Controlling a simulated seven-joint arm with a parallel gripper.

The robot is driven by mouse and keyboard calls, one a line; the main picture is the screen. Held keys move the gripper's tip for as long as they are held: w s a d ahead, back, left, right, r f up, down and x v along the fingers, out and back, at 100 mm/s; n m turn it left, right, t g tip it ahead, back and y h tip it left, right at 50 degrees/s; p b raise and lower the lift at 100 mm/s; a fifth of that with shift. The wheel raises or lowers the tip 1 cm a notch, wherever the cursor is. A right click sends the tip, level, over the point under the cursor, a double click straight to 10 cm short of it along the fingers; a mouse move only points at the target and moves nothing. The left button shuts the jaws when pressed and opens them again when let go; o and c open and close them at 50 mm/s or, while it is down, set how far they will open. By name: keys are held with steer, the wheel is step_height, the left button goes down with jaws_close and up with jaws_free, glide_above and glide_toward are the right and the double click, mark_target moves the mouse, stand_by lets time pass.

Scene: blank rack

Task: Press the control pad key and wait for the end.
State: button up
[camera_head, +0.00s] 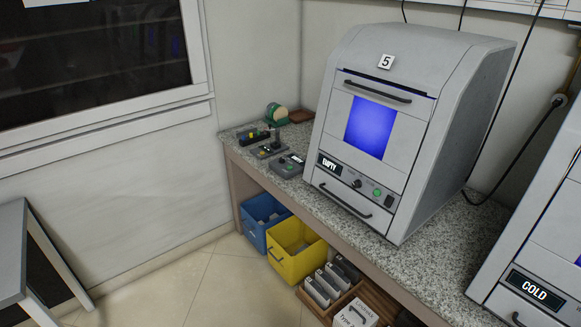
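Several small grey control boxes stand in a row on the speckled counter (405,258), left of a grey machine marked 5. The nearest box (288,165) has a dark label and a knob. The middle box (270,149) has an upright black stick and small coloured parts. The far box (252,137) has yellow and blue parts. I cannot tell which one is the control pad, and no single key is clear. The machine (420,75) has a blue-lit window (369,127), an "EMPTY" display (330,164) and a green button (377,193). My gripper is not in view.
A second machine reading "COLD" (536,290) stands at the right. Under the counter are a blue bin (254,232), a yellow bin (297,262) and a wooden tray of grey items. A green round object (276,113) is at the counter's back corner. Floor is clear at centre left.

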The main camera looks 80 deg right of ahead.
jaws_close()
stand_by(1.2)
